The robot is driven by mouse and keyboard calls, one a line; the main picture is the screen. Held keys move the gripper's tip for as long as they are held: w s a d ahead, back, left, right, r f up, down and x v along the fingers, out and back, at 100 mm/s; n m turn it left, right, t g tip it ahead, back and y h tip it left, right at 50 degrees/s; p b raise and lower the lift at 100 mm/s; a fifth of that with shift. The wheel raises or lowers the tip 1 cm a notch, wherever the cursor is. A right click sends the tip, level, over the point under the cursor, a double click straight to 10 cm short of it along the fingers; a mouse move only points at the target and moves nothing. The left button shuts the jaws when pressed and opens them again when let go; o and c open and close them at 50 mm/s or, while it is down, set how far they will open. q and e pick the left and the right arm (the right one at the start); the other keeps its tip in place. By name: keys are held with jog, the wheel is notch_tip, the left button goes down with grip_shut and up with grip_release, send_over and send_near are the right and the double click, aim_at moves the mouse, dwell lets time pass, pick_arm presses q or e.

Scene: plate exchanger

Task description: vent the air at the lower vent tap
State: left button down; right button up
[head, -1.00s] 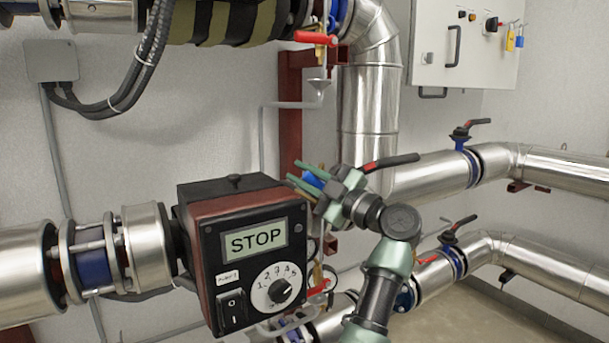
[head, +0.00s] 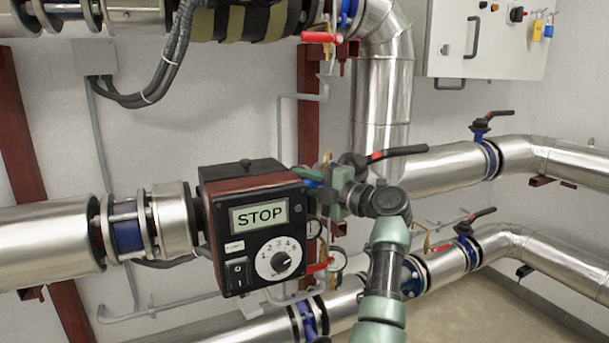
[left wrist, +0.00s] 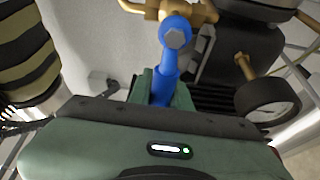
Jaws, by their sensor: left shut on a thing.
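My left gripper (head: 312,180) comes up from the lower middle in the head view, beside the right side of the pump box. In the left wrist view its jaws (left wrist: 160,95) are shut on a blue lever (left wrist: 165,75) with a hex bolt at its end. The lever sits on a brass fitting (left wrist: 180,12). In the head view my gripper mostly hides this lever. A lower red-handled tap (head: 320,265) is by the box's lower right corner. An upper red-handled tap (head: 319,37) is near the top. My right gripper is not in view.
The black and red pump box (head: 262,240) reads STOP. A pressure gauge (head: 338,261) is below my gripper; a gauge (left wrist: 267,101) also shows in the wrist view. Silver pipes (head: 435,170) with black-red lever valves run right. A grey cabinet (head: 450,75) hangs upper right.

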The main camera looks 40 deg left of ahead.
aim_at(316, 186)
pick_arm(q)
jog(key=shift+f+n, duration=0.3)
jog(key=shift+f, duration=0.05)
dwell(0.3)
jog(key=c, duration=1.3)
grip_release()
jog(key=shift+d, duration=0.1)
jog(key=d, duration=0.7)
jog(key=shift+d, duration=0.35)
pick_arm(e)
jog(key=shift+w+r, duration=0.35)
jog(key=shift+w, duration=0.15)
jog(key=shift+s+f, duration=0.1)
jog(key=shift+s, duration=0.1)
